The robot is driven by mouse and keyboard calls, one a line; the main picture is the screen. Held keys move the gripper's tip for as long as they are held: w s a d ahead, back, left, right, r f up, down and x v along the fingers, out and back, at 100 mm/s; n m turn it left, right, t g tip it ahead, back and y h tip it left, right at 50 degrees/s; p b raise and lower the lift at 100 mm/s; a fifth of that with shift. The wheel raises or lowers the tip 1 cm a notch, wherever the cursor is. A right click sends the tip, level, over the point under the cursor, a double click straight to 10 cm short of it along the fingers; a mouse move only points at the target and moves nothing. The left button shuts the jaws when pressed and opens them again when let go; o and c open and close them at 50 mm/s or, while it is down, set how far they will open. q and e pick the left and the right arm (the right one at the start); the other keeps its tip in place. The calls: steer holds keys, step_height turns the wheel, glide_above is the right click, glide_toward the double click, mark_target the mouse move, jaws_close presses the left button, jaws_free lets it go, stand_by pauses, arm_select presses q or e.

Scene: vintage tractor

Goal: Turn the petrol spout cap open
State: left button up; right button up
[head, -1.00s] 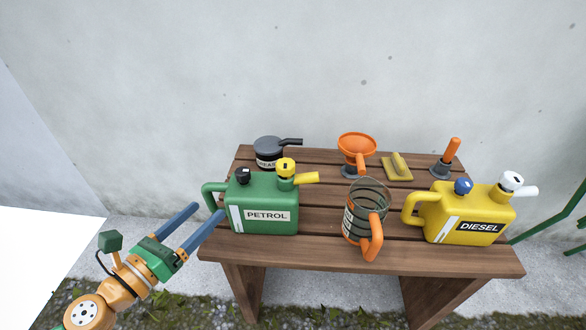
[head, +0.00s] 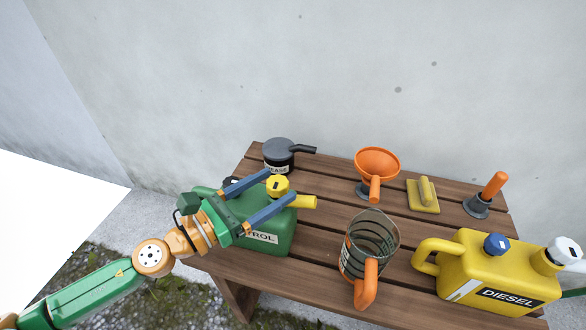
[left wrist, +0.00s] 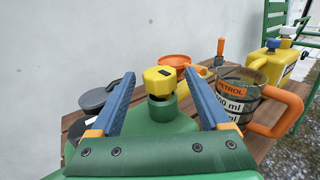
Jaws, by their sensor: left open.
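The green petrol can (head: 276,240) stands on the left part of the wooden bench, partly hidden behind my left gripper. My right gripper is not in view.
The yellow diesel can (head: 490,270) is at far right. A grease tin (head: 280,155), orange funnel (head: 377,163), yellow float (head: 424,196) and orange-handled tool (head: 488,192) stand behind.

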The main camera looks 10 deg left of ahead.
mark_target(284, 177)
arm_select(q)
steer(key=p+x, duration=0.2)
steer(key=x, duration=0.1)
steer(key=shift+w+d+r, duration=0.1)
steer(key=shift+w+r, duration=0.1)
steer(key=shift+w, duration=0.1)
steer(key=shift+w+d+f, duration=0.15)
steer(key=shift+w+d, duration=0.2)
steer(key=shift+w, duration=0.1)
steer(key=shift+w+d+f, duration=0.1)
steer(key=shift+d, duration=0.05)
steer(key=shift+p, duration=0.3)
jaws_close()
